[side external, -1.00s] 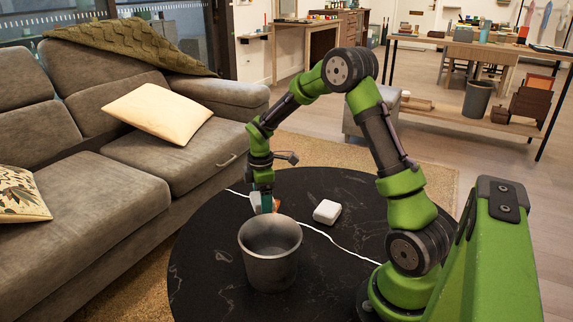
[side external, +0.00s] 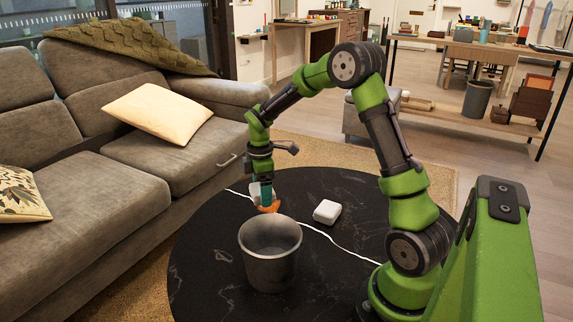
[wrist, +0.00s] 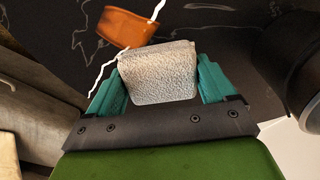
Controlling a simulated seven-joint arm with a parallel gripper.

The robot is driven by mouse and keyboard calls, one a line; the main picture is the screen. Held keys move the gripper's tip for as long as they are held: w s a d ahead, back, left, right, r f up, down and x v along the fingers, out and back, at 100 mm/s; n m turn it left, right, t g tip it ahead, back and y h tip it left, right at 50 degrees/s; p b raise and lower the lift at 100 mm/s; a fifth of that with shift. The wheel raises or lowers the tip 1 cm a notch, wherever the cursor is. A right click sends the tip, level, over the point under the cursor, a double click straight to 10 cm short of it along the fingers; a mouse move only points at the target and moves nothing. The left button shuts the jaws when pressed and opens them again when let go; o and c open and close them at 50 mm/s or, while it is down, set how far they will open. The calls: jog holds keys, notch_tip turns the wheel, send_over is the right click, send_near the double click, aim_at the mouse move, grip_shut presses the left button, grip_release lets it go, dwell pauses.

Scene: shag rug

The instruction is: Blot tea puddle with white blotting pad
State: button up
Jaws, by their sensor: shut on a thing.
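The white blotting pad (wrist: 158,75) is a pale, rough-textured block between the teal fingers of my gripper (wrist: 158,85) in the wrist view. My gripper (side external: 261,194) is shut on it. In the side view the pad (side external: 254,190) shows beside the fingers, above the black table. An orange-brown shape (wrist: 128,27), which looks like the tea puddle, lies just beyond the pad in the wrist view. It also shows below the fingertips in the side view (side external: 269,206). I cannot tell whether the pad touches it.
A grey bucket (side external: 270,262) stands on the round black table (side external: 205,255), nearer the camera than my gripper. A white rounded block (side external: 327,211) lies to the right. A grey sofa (side external: 130,210) stands close on the left. The table's front left is clear.

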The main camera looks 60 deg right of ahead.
jog(key=shift+d, duration=0.1)
jog(key=shift+w+d+f, duration=0.15)
jog(key=shift+d+f, duration=1.25)
jog(key=shift+f, duration=0.1)
jog(key=shift+w+d+f, duration=0.1)
jog(key=shift+d+f, duration=1.25)
jog(key=shift+f, duration=0.1)
jog(key=shift+f, duration=0.6)
jog(key=shift+r, duration=0.1)
notch_tip(320, 180, up, 7)
dwell(0.8)
